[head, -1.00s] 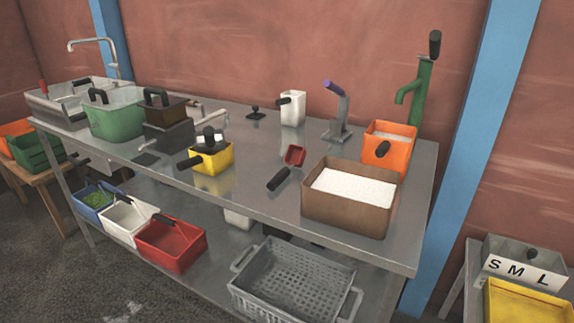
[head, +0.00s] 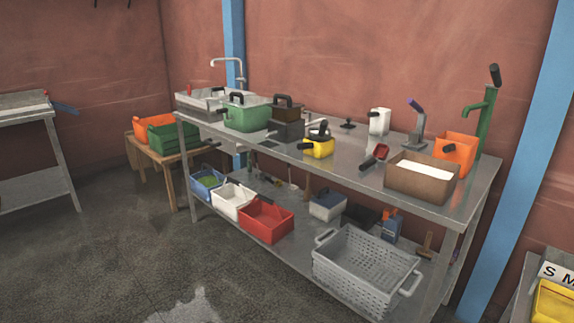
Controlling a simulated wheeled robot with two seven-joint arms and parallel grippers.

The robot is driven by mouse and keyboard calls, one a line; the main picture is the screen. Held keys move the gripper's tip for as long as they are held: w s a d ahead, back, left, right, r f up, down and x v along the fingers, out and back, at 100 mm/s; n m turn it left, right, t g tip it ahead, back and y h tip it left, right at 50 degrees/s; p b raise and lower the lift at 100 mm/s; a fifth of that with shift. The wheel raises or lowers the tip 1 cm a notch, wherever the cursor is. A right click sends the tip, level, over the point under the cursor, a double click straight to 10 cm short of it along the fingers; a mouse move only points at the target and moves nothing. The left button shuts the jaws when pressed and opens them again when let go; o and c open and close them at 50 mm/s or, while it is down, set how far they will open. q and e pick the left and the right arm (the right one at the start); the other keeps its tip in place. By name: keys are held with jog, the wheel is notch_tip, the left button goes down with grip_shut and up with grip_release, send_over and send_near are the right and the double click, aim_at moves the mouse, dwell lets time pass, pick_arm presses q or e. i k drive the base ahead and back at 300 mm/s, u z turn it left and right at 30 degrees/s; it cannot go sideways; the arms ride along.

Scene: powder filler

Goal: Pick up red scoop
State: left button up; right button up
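The red scoop (head: 380,151) lies on the metal table, between the yellow container and the brown box of white powder. Its black handle (head: 367,164) points toward the table's front edge. Nothing is touching the scoop that I can see. Neither of my grippers shows in the head view.
The metal table (head: 345,165) also holds a brown box (head: 418,183), an orange container (head: 455,147), a yellow container (head: 319,148) and a green pump (head: 486,120). A grey basket (head: 365,275) and a red bin (head: 266,224) are on the lower shelf. The floor (head: 130,240) in front is clear.

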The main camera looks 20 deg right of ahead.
aim_at(381, 152)
jog(key=u, duration=0.6)
jog(key=i, duration=2.35)
jog(key=z, duration=1.05)
